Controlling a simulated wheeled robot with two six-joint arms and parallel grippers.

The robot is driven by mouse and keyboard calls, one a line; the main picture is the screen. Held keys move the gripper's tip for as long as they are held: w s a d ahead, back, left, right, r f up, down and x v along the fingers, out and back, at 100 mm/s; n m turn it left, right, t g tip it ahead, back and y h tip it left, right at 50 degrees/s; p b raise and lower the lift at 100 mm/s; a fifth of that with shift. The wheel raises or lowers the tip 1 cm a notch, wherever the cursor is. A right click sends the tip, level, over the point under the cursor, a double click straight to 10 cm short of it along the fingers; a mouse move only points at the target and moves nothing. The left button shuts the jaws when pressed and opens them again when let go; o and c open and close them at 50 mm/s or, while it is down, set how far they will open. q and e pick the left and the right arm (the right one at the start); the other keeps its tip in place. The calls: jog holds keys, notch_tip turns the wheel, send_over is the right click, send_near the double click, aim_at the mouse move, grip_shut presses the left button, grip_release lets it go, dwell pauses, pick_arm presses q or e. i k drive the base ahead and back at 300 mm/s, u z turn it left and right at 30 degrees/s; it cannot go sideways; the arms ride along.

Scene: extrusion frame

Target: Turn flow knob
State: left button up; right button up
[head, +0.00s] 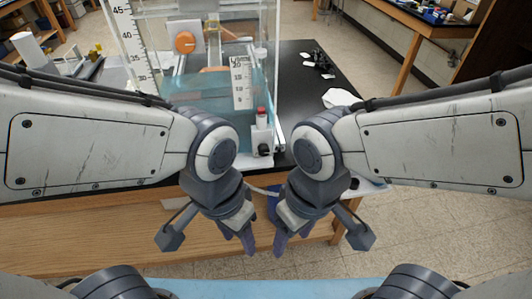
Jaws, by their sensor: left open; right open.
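A clear water tank (205,95) stands on the black bench top. At its near right corner is a small white fitting (262,137) with a black round knob (264,149) on its front and a red top (261,112). A larger orange knob (184,42) sits further back on the tank; I cannot tell which is the flow knob. My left gripper (240,236) is open and empty, pointing down in front of the bench, below the black knob. My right gripper (287,234) is open and empty beside it, also clear of the knobs.
The black bench top (300,95) is mostly clear right of the tank, with small dark items (318,62) on it. A thin tube (262,190) runs between my wrists. The wooden bench front (100,235) lies behind my grippers. A white ruler scale (126,45) stands at the tank's left.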

aim_at(264, 149)
jog(key=u, duration=1.3)
jog(key=k, duration=0.75)
jog(key=z, duration=1)
